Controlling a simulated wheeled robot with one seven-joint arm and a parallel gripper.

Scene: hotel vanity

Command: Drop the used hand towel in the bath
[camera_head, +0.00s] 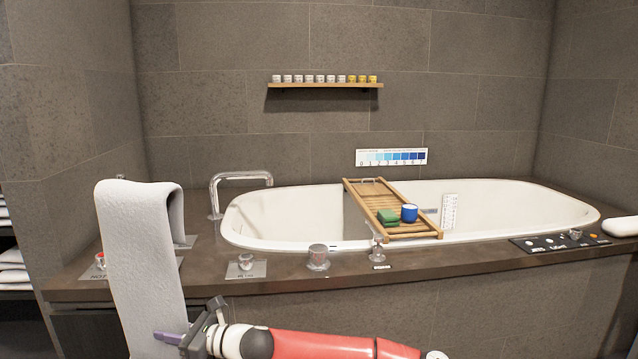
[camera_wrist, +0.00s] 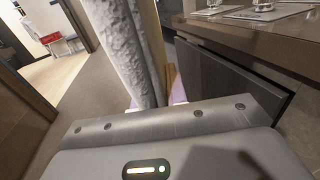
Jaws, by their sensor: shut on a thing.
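The white hand towel (camera_head: 142,260) hangs in tall folds at the left of the head view, in front of the vanity's left end. My gripper (camera_head: 168,338) is shut on the towel low down, near the bottom of the picture. In the wrist view the towel (camera_wrist: 122,50) rises from between the fingertips (camera_wrist: 155,103), which are mostly hidden behind the gripper body. The white bath (camera_head: 285,212) is set in the dark counter at the middle and right. The towel is left of the bath and apart from it.
A wooden tray (camera_head: 366,197) with a blue cup (camera_head: 409,213) and a green cloth (camera_head: 388,218) spans the bath. A faucet (camera_head: 240,178) stands at the bath's left end. Knobs (camera_head: 318,257) line the front counter edge. The bath is open left of the tray.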

